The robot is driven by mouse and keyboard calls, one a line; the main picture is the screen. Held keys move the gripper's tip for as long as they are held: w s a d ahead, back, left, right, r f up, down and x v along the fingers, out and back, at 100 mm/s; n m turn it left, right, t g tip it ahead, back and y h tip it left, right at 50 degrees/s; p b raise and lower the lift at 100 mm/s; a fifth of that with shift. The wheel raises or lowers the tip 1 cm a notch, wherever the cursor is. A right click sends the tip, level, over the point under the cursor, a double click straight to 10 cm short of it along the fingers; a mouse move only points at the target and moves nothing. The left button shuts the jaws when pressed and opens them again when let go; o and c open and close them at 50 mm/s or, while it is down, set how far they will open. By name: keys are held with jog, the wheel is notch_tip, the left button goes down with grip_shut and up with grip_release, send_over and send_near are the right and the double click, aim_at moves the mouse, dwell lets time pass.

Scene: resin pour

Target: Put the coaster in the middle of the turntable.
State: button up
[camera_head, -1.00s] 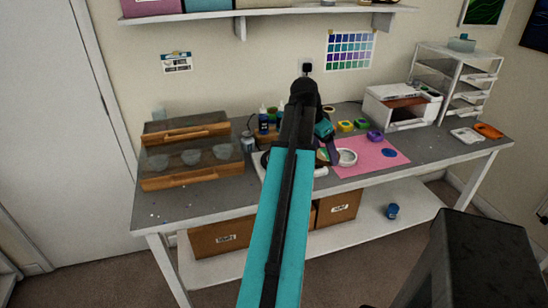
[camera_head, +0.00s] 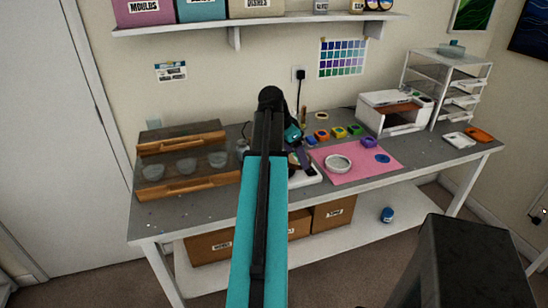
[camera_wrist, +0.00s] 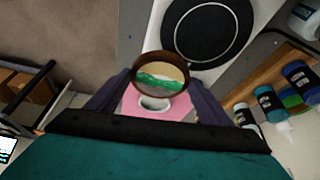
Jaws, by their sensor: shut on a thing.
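My gripper (camera_wrist: 161,88) is shut on the coaster (camera_wrist: 160,74), a round piece with a brown rim and a green and pale face, held between the two dark fingers. The turntable (camera_wrist: 200,34) is a black disc with a thin pale ring, on a white base, just beyond the coaster in the wrist view. The coaster is apart from the disc's middle. In the head view my gripper (camera_head: 299,154) is partly behind my arm, which hides the coaster and most of the turntable.
A pink mat (camera_head: 345,172) with a white ring (camera_head: 338,163) lies right of my gripper. Several colour pots stand behind it. Several bottles (camera_wrist: 298,74) stand close by in the wrist view. A wooden-fronted case with clear cups (camera_head: 177,170) is at left; a white box (camera_head: 394,112) is at right.

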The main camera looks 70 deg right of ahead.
jog(key=w, duration=0.2)
jog(key=w+p, duration=0.1)
jog(key=w, duration=0.4)
jog(key=shift+w+d+f+p, duration=0.1)
jog(key=shift+f+p, duration=0.25)
jog(key=shift+w, duration=0.45)
jog(key=shift+w+f+p, duration=0.1)
jog(key=shift+w+p, duration=0.15)
jog(key=shift+p, duration=0.1)
jog(key=shift+f+p, duration=0.6)
jog(key=shift+f, duration=1.1)
jog(key=shift+f, duration=0.15)
jog(key=o, duration=1.1)
jog(key=shift+c, duration=0.2)
